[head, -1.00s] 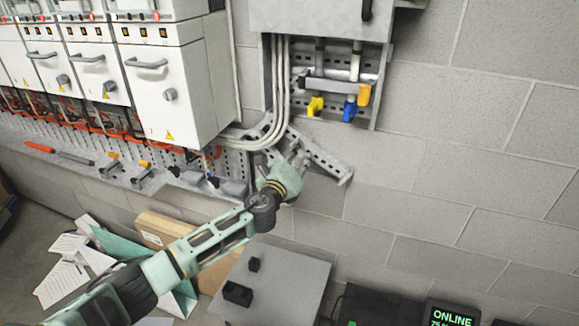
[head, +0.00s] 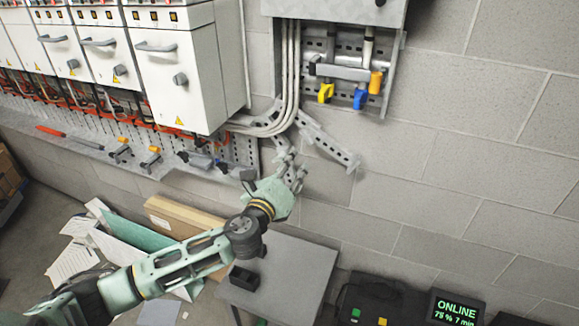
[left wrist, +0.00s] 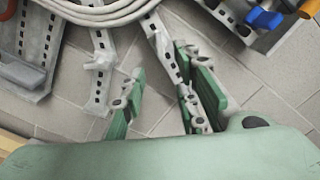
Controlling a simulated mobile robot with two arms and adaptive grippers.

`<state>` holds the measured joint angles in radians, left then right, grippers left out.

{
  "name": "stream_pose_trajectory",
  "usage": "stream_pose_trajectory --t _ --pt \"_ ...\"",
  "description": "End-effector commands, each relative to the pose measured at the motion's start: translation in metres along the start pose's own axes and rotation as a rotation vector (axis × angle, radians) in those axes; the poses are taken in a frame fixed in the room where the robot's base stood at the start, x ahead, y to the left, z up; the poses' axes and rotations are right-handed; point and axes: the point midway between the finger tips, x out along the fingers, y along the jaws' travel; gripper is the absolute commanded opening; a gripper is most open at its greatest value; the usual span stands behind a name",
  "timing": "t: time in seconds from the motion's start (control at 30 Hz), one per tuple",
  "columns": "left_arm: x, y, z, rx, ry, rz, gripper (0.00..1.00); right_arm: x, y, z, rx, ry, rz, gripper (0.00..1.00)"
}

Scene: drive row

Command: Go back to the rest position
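My left gripper (head: 295,166) is at the end of the green arm that comes in from the lower left. It is in front of the wall, close to the slotted metal bracket (head: 330,146) in the picture. In the left wrist view its two green fingers (left wrist: 158,82) stand apart with nothing between them. Slotted brackets and grey wall show behind them. I cannot tell how far the fingers are from the bracket. My right gripper shows in neither view.
White switch cabinets (head: 176,75) line the wall at upper left. A perforated ledge (head: 85,150) with tools runs below. A grey conduit box (head: 335,10) has yellow and blue handles beneath. A grey table (head: 290,275), cardboard box (head: 180,215) and lit display (head: 456,310) are lower down.

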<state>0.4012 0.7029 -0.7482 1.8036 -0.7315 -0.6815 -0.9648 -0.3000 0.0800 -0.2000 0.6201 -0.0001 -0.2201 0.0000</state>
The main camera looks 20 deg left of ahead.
Motion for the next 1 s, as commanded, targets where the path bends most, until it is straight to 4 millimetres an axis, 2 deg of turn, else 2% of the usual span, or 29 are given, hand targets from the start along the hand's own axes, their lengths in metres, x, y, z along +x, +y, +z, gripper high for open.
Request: stream_pose_trajectory --t 0.3,0.37,0.43,0.47,0.57,0.67,0.8,0.87,1.0 --pt "0.001 0.002 -0.002 -0.005 0.002 0.004 0.29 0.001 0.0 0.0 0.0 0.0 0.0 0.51" --pt "0.001 0.011 -0.009 -0.023 0.012 0.02 0.29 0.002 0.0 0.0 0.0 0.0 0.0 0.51" --pt "0.002 0.031 -0.025 -0.074 0.034 0.059 0.29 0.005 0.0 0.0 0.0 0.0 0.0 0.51" --pt "0.002 0.043 -0.035 -0.104 0.047 0.082 0.29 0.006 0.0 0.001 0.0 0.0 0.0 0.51" --pt "-0.002 0.095 -0.077 -0.243 0.096 0.189 0.29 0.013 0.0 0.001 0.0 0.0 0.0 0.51" --pt "-0.017 0.153 -0.127 -0.412 0.14 0.317 0.29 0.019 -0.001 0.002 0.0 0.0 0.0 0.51" --pt "-0.053 0.229 -0.197 -0.641 0.172 0.504 0.29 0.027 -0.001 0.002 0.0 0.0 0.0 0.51" --pt "-0.074 0.258 -0.226 -0.737 0.176 0.585 0.29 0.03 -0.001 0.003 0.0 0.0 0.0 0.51" --pt "-0.133 0.319 -0.293 -0.953 0.162 0.777 0.29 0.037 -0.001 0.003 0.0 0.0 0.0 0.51"
